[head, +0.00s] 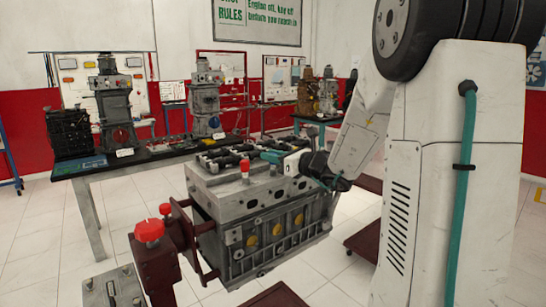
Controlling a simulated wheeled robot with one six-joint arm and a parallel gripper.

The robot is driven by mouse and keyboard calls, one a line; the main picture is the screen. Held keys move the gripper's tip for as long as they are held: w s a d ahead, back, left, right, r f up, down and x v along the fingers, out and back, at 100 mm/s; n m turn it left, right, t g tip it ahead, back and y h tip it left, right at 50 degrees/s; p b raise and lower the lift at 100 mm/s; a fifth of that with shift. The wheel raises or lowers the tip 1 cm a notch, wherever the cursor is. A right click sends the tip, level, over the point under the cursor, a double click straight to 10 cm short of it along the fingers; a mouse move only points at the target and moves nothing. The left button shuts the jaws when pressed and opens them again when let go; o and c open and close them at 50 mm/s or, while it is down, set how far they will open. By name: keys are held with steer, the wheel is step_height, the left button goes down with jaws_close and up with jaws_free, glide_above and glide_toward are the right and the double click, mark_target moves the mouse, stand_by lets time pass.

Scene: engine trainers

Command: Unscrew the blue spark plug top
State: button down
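The grey engine block (262,225) is held on a dark red stand in the middle of the head view. Several black parts lie along its top, and a red-topped plug (245,167) stands upright near its front edge. My gripper (274,158) is over the right part of the engine's top, reaching in from the right. Its fingertips are small and blend with the dark parts there, so I cannot tell whether they are open or shut, or touching anything.
A red knob (149,231) sits on the stand at the near left. Behind, a long dark table (150,157) carries more engines. A dark red base (364,240) is on the floor to the right. The tiled floor at the left is clear.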

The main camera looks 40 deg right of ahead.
steer(key=n+g+y, duration=0.2)
steer(key=y, duration=0.2)
steer(key=shift+d+n, duration=0.1)
steer(key=shift+n, duration=0.3)
steer(key=shift+n+g+y, duration=0.7)
steer(key=shift+n+y, duration=0.1)
steer(key=shift+y, duration=0.2)
steer(key=c, duration=1.3)
jaws_free()
steer(key=v, duration=0.7)
steer(key=shift+s+d, duration=0.2)
steer(key=shift+s, duration=0.1)
